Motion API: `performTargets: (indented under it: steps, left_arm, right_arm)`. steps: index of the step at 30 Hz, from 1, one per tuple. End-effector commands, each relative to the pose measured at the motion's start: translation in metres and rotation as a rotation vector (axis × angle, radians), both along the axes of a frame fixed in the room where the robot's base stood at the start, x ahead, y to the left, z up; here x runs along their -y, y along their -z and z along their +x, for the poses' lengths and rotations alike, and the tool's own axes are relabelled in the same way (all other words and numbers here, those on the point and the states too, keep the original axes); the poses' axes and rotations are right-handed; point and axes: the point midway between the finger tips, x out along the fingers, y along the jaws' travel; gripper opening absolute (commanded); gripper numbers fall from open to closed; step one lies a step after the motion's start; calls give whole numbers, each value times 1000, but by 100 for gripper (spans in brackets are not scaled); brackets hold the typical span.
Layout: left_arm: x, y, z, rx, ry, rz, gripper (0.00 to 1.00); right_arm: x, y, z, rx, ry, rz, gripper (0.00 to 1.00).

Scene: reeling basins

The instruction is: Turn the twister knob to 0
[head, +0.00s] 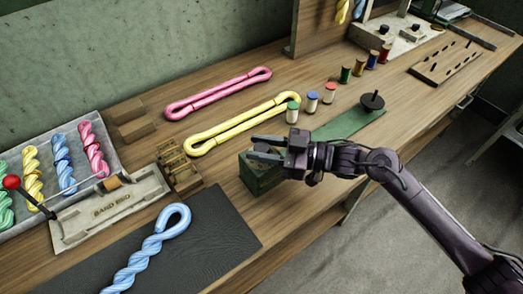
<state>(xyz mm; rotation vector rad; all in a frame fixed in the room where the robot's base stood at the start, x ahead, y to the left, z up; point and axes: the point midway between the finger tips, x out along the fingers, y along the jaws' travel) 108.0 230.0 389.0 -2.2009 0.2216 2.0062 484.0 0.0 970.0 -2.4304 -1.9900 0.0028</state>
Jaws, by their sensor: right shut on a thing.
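The twister is a dark green box (258,178) at the near end of a long green base board (345,125), near the table's front edge. A black peg on a round disc (372,102) stands at the board's far end. My right gripper (262,148) is over the top of the green box, its two fingers pointing left, shut on the twister knob. The fingers mostly hide the knob, and its setting cannot be read. My left gripper is out of view.
Pink (218,92) and yellow (243,122) skein loops lie behind the box. Thread spools (329,93) stand behind the board. A blue twisted skein (150,248) lies on a dark mat (225,225). A small wooden rack (180,168) stands left of the box.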

Motion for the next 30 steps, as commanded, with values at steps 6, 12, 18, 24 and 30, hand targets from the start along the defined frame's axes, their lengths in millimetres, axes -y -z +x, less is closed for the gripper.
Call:
performTargets:
  steps: [6,12,18,24,30]
  left_arm:
    - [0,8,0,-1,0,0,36]
    - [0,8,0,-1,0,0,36]
    - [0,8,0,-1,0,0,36]
    - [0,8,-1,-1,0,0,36]
    - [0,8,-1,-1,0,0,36]
  right_arm:
    - [0,0,1,4,-48,1,11]
    - [0,-1,0,2,-58,1,11]
    - [0,-1,0,2,-57,1,11]
    - [0,-1,0,2,-57,1,54]
    - [0,0,0,1,-57,1,54]
